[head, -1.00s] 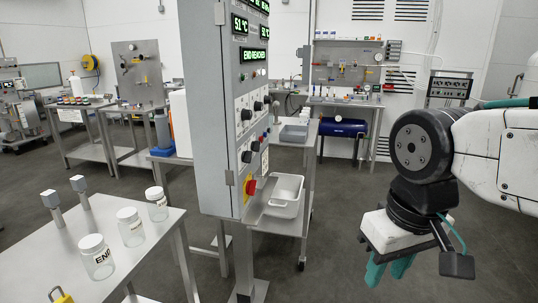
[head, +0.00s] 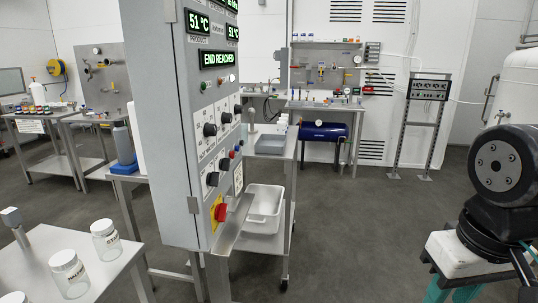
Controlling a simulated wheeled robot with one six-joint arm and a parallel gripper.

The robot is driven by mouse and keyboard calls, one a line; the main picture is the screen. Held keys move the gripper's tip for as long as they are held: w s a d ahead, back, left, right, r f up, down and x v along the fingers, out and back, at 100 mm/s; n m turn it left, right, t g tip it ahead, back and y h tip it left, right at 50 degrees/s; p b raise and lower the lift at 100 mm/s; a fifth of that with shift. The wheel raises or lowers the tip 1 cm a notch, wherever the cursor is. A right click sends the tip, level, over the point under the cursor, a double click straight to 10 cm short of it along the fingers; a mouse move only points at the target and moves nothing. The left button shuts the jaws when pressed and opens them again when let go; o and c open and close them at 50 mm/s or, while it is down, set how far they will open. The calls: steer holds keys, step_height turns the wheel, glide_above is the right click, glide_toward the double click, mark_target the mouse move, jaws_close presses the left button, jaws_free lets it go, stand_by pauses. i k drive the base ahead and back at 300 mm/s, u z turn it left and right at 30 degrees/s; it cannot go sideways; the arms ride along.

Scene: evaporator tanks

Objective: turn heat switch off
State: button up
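The grey control cabinet (head: 165,120) stands left of centre, its panel facing right and seen at a steep angle. Several black knobs, one of them this upper knob (head: 210,130), and a lower black knob (head: 213,179), sit on its white plates. The labels are too small to read, so I cannot tell which is the heat switch. Green displays above read 51 °C and "END REACHED" (head: 219,59). My gripper (head: 455,293) hangs at the lower right, far from the panel and touching nothing. Its teal fingers are cut off by the bottom edge, so their opening is unclear.
A red emergency button (head: 221,212) on yellow sticks out low on the panel. A white bin (head: 264,207) is on a trolley behind the cabinet. A steel table (head: 110,285) with jars (head: 106,240) is at lower left. Floor between panel and arm is clear.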

mark_target(224, 163)
steer(key=z, duration=0.05)
steer(key=i, duration=0.9)
steer(key=u, duration=0.3)
